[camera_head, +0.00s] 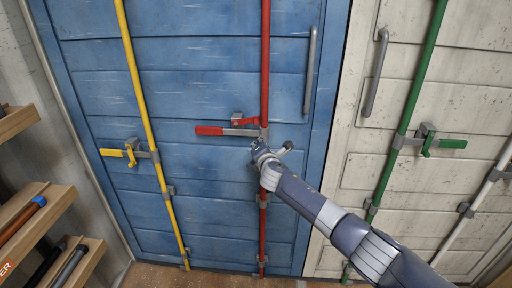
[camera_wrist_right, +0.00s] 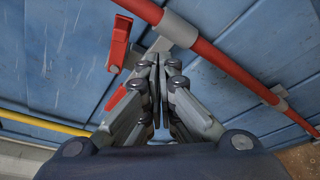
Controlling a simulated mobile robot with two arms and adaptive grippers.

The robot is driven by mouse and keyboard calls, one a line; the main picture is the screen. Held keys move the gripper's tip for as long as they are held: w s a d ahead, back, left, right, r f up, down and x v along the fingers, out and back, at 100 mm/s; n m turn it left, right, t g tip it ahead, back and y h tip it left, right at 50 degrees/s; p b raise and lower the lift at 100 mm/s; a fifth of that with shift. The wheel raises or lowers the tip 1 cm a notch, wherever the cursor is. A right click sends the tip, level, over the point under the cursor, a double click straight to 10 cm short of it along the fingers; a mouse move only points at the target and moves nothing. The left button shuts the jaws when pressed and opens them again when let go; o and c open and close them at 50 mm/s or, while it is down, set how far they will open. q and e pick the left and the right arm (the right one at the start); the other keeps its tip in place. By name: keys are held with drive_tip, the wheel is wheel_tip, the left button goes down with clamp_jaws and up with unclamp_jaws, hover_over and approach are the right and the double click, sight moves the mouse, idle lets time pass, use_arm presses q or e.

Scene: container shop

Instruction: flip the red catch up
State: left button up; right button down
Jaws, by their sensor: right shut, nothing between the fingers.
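The red catch (camera_head: 245,121) is on the blue container door, just left of the red vertical bar (camera_head: 265,70). It sits by a grey bracket, above the red-gripped handle (camera_head: 209,130), which points left. In the right wrist view the red catch (camera_wrist_right: 119,43) is a bent red piece at the upper left, apart from my fingers. The handle's red grip (camera_wrist_right: 115,98) is partly hidden behind my left finger there. My right gripper (camera_head: 255,144) is shut and empty, just below the handle's bar end; the wrist view shows its fingers together (camera_wrist_right: 155,62). My left gripper is not in view.
A yellow bar (camera_head: 141,80) with its own handle is to the left, and a green bar (camera_head: 420,75) is on the white door (camera_head: 460,85) to the right. Wooden shelves (camera_head: 35,215) with tools stand at the far left. The door face left of my gripper is clear.

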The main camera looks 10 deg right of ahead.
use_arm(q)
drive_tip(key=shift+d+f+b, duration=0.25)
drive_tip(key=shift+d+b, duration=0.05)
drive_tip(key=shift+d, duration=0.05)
use_arm(e)
drive_tip(key=shift+s+a+r, duration=0.25)
drive_tip(key=shift+s+a, duration=0.1)
drive_tip(key=shift+s, duration=0.4)
drive_tip(key=shift+s+a+r, duration=0.3)
drive_tip(key=shift+s, duration=0.4)
drive_tip(key=shift+s+a+r, duration=0.25)
drive_tip(key=shift+s+a, duration=0.1)
drive_tip(key=shift+s, duration=0.4)
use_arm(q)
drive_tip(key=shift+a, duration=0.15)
